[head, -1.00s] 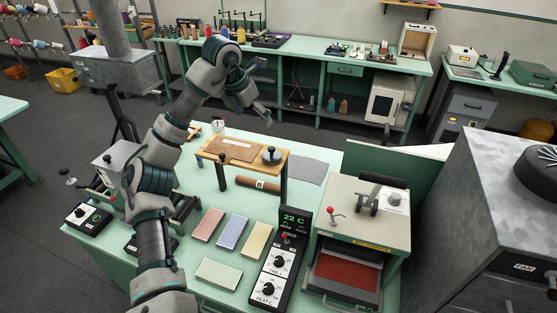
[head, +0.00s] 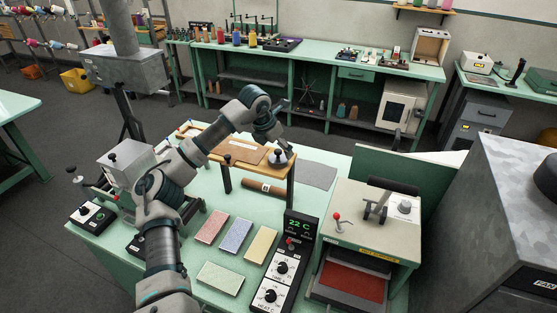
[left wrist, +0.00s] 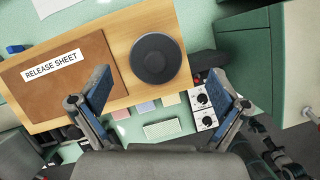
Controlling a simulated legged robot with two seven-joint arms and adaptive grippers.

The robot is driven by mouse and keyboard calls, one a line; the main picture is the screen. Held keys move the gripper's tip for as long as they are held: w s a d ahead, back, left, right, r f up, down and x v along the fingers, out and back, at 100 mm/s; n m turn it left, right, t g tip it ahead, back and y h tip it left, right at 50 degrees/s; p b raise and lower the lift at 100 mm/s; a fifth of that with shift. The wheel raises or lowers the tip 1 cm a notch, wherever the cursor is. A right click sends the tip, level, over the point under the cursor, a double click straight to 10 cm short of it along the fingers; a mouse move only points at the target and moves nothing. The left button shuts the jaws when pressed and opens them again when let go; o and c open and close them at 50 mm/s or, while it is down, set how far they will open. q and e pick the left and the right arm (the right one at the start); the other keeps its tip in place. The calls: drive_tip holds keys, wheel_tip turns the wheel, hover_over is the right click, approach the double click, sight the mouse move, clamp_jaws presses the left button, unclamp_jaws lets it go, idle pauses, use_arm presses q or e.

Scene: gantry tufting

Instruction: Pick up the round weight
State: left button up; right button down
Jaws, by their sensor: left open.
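The round weight (head: 277,160) is a dark grey disc on the right end of a raised wooden shelf (head: 212,139) in the head view. In the left wrist view the weight (left wrist: 157,58) shows from above as a dark disc on the light wood. My left gripper (head: 284,146) is above the weight and partly hides it in the head view. In the left wrist view the left gripper (left wrist: 158,90) is open and empty, with blue-padded fingers spread wide. The weight lies ahead of the gap between them, apart from both. My right gripper is not in view.
A brown release sheet (left wrist: 60,78) lies on the shelf beside the weight. A brown roll (head: 262,187) lies under the shelf. Coloured slabs (head: 232,233), a control box (head: 281,268) and a press (head: 370,235) stand on the green table.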

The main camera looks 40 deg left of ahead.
sight(276, 151)
use_arm(q)
drive_tip(key=x, duration=0.3)
drive_tip(key=shift+a+f, duration=0.25)
drive_tip(key=shift+f, duration=0.1)
drive_tip(key=shift+w+a+f, duration=0.25)
drive_tip(key=shift+w+f, duration=0.05)
drive_tip(key=shift+f, duration=0.25)
drive_tip(key=shift+s+d+r, duration=0.1)
drive_tip(key=shift+d+r, duration=0.05)
drive_tip(key=shift+d, duration=0.1)
drive_tip(key=c, duration=1.6)
drive_tip(key=shift+c, duration=0.9)
drive_tip(key=shift+a, duration=0.1)
